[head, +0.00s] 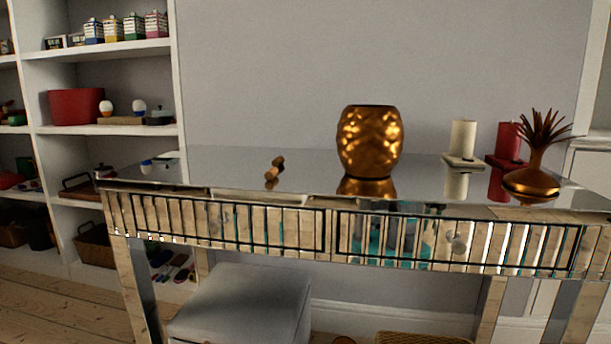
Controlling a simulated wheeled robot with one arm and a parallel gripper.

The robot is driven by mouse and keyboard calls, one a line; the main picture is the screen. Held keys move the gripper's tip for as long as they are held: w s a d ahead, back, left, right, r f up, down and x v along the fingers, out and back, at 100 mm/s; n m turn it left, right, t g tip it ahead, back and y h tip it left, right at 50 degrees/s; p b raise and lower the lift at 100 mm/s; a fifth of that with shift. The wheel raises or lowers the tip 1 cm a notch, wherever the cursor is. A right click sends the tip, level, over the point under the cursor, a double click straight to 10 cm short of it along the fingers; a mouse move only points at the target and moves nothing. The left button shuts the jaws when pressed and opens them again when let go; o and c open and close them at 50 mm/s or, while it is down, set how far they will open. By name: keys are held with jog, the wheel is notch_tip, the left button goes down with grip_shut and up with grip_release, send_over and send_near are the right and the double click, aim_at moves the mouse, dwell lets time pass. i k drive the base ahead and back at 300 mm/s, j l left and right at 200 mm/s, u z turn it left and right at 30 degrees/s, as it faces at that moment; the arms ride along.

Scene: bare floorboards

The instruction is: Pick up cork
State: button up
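In the head view a small brown cork-like piece (277,162) lies on the mirrored tabletop (225,168), left of the table's middle. Its reflection shows just below it in the shiny surface. It is small, so its exact shape is hard to tell. My gripper is not in view.
A gold pineapple-shaped vase (370,142) stands right of the cork. Further right are a cream candle (463,138), a red candle (508,141) and a copper vase (537,176). A grey box (245,300) sits under the table. White shelves (100,48) stand at left.

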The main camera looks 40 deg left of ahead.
aim_at(269, 174)
jog(key=u, duration=0.5)
jog(key=i+u, duration=0.15)
jog(key=u, duration=0.35)
jog(key=i+u, duration=0.1)
jog(key=u, duration=0.85)
jog(key=i+l, duration=0.05)
